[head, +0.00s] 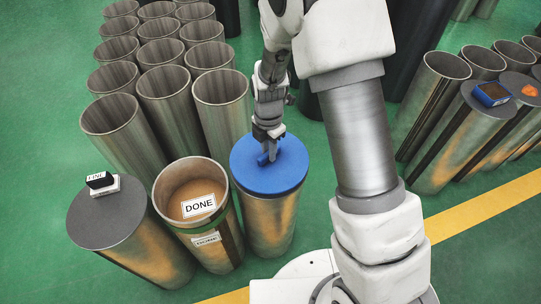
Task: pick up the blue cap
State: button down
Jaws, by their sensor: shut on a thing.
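The blue cap (270,178) is a flat round disc with a small raised blue grip near its middle. It lies on top of an upright metal cylinder (268,225) in the front row, right of the open one. My gripper (268,156) points down over the cap, and its fingers are shut on the cap's raised grip. The cap looks level and seated on the cylinder. The fingers hide part of the grip.
An open cylinder (232,235) with a DONE card (199,206) stands left of the cap, beside a grey-capped cylinder (92,224) bearing a small black-and-white object (102,184). Several open cylinders (110,115) stand behind. More cylinders (447,66) stand at right.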

jog(key=shift+r, duration=0.15)
jog(key=shift+r+p, duration=1.4)
jog(key=shift+r, duration=0.45)
